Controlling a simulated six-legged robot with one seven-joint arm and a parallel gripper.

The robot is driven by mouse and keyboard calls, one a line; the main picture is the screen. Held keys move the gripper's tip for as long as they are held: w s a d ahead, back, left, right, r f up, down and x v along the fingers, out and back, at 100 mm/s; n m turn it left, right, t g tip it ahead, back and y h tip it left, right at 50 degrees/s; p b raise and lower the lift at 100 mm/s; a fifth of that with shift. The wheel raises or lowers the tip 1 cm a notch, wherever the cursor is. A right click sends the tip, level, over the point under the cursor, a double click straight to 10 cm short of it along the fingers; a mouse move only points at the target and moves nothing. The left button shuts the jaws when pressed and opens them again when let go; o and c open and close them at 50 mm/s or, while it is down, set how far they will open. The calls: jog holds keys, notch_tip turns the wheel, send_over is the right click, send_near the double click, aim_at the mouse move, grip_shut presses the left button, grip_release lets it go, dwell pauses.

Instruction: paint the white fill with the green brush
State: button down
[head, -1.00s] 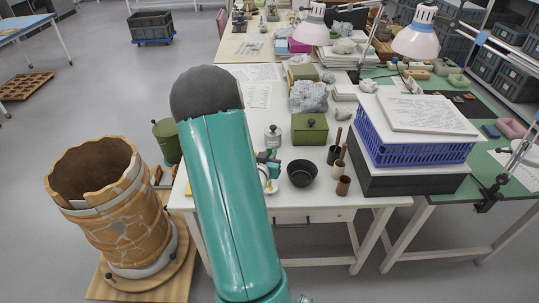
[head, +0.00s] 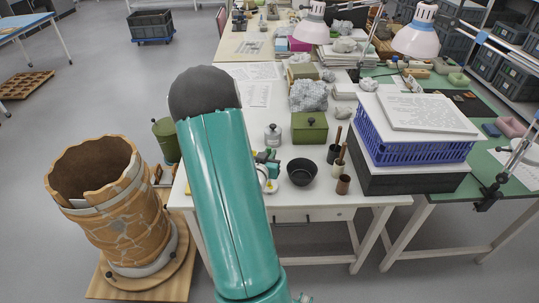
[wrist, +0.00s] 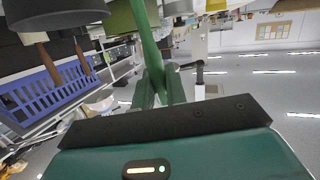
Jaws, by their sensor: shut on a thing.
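A large tan pot (head: 108,215) with a broken, jagged rim stands upright at the left of the head view. Pale lines and patches run over its wall, and a whitish patch (head: 78,204) shows near the rim; I cannot tell which of these is the white fill. In the wrist view my gripper (wrist: 158,84) is shut on a long green stick, seemingly the green brush (wrist: 147,35). Its bristles are not clearly visible. In the head view my teal arm hides most of the gripper, which is above the white table's near left part, apart from the pot.
The pot rests on a round wooden board (head: 172,262). The white table (head: 235,150) holds a black bowl (head: 302,172), small cups with handles (head: 342,184), a green box (head: 309,128) and a blue crate (head: 420,150). Bare floor lies left of the pot.

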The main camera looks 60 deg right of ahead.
jog(key=shift+w+a, duration=0.2)
jog(key=shift+w, duration=0.05)
jog(key=shift+s+d, duration=0.3)
jog(key=shift+s, duration=0.4)
jog(key=shift+r, duration=2.5)
